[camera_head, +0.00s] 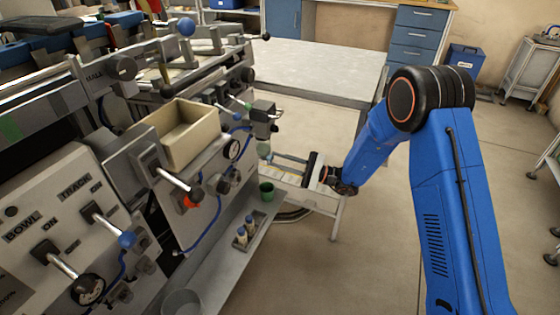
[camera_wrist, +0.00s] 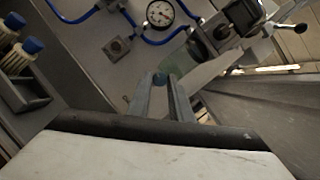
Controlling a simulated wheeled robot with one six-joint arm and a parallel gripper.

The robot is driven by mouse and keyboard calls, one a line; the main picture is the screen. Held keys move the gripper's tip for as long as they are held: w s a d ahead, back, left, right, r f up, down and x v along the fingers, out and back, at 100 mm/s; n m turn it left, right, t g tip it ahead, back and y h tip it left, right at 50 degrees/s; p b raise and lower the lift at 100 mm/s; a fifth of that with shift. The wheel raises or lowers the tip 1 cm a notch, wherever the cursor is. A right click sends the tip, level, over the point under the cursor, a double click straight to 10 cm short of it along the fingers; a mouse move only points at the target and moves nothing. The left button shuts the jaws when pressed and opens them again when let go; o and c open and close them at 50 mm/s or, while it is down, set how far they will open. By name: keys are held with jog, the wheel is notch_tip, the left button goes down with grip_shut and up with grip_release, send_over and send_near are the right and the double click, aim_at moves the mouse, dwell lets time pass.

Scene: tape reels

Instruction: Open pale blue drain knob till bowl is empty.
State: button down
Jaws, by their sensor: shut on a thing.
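My gripper (camera_wrist: 161,82) points at the front of the machine, and its two fingers come together at the tips. A small pale blue knob (camera_wrist: 160,77) shows between the fingertips, and the gripper is shut on it. A greenish see-through bowl (camera_wrist: 203,52) hangs just beyond the fingers, under a dark metal fitting. In the head view the bowl (camera_head: 263,148) shows small beside the fingers, and the knob is too small to make out. I cannot tell how much liquid the bowl holds.
A round gauge (camera_wrist: 160,13) and blue tubing are on the panel near the fingers. A green cup (camera_head: 266,191) stands below, near blue-capped bottles (camera_head: 245,231) in a holder. A beige open box (camera_head: 183,133) sits higher on the machine.

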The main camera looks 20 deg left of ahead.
jog(key=m+t, duration=0.1)
jog(key=m, duration=0.1)
jog(key=m+t+y, duration=0.1)
jog(key=m, duration=0.2)
jog(key=shift+s+f, duration=0.15)
jog(key=shift+s, duration=0.05)
jog(key=m+t, duration=0.1)
jog(key=m, duration=0.1)
jog(key=m+t, duration=0.1)
jog(key=m, duration=0.2)
jog(key=shift+s+t+y, duration=0.2)
jog(key=shift+t+y, duration=0.1)
jog(key=shift+t, duration=0.1)
jog(key=m+t, duration=0.1)
jog(key=m, duration=0.1)
jog(key=m+t, duration=0.2)
jog(key=m, duration=0.1)
jog(key=shift+s+m, duration=0.15)
jog(key=shift+m, duration=0.15)
jog(key=shift+s+m+t+h, duration=0.1)
jog(key=shift+m+t+h, duration=0.35)
jog(key=shift+m, duration=0.7)
jog(key=shift+m+t+h, duration=0.15)
jog(key=shift+m+t, duration=0.5)
jog(key=shift+m, duration=0.8)
jog(key=c, duration=1.6)
grip_release()
jog(key=v, duration=1.7)
jog(key=shift+s+d+f, duration=0.1)
jog(key=shift+d, duration=0.1)
